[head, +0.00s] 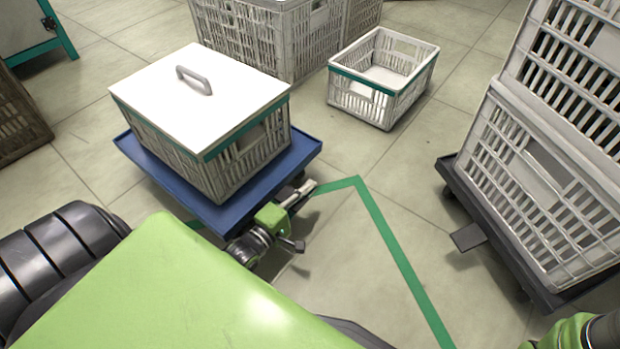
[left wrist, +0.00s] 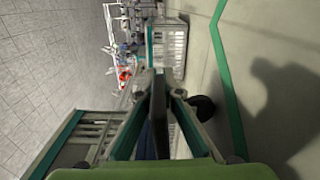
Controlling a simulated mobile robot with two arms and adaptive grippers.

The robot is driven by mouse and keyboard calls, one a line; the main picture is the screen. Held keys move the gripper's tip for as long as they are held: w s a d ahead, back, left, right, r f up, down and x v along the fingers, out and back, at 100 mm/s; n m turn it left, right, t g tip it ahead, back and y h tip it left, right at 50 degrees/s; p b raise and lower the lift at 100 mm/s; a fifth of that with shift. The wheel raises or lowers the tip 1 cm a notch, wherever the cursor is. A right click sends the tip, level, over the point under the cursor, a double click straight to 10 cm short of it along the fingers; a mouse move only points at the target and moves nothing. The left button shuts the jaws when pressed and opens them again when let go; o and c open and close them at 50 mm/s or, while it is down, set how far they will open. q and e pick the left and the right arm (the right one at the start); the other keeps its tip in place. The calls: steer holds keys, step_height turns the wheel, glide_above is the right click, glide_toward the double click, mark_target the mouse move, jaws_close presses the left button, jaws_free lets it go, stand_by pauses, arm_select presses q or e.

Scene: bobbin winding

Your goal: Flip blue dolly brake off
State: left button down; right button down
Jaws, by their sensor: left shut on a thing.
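The blue dolly (head: 210,212) stands on the floor left of centre, carrying a grey lidded crate (head: 222,165). My left gripper (head: 312,186) is at the dolly's near right corner, its fingers pointing right and away. It is shut on the blue dolly's brake, which the fingers mostly hide in the head view. In the left wrist view the fingers (left wrist: 159,76) close together around a dark flat piece (left wrist: 158,125), which seems to be the brake pedal. Whether the pedal is up or down I cannot tell. My right gripper is not in view.
A white lid with a handle (head: 193,84) covers the crate. An empty open crate (head: 362,102) stands behind, near larger crates (head: 262,42). A dark dolly (head: 530,272) with stacked crates and a brake pedal (head: 467,237) is right. Green floor tape (head: 395,245) crosses clear floor.

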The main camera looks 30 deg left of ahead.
arm_select(q)
steer(key=shift+a+r+n+p, duration=0.1)
steer(key=shift+r+n+p, duration=0.5)
steer(key=shift+n, duration=0.4)
steer(key=c, duration=2.2)
jaws_free()
steer(key=shift+o, duration=0.2)
steer(key=s, duration=1.2)
steer(key=shift+a, duration=0.45)
